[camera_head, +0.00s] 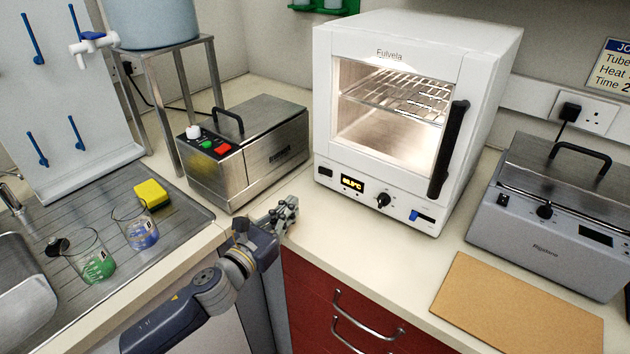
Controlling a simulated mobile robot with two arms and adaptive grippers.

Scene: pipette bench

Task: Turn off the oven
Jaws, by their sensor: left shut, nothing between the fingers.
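The white oven (482,95) stands at the back of the bench, its door closed and its inside lit. Its front panel has a lit yellow display (352,183), a black knob (383,200), a dark switch (325,172) at the left end and a blue part (423,216) at the right. A black handle (448,150) runs down the door's right side. My left gripper (290,205) is shut and empty over the bench's front edge, left of and in front of the oven, apart from it. My right gripper is not in view.
A steel bath (268,150) with red and green buttons stands left of the oven. A grey lidded unit (540,225) and a brown board (515,310) are at right. Beakers (90,255) and a yellow sponge (152,194) sit by the sink. Bench before the oven is clear.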

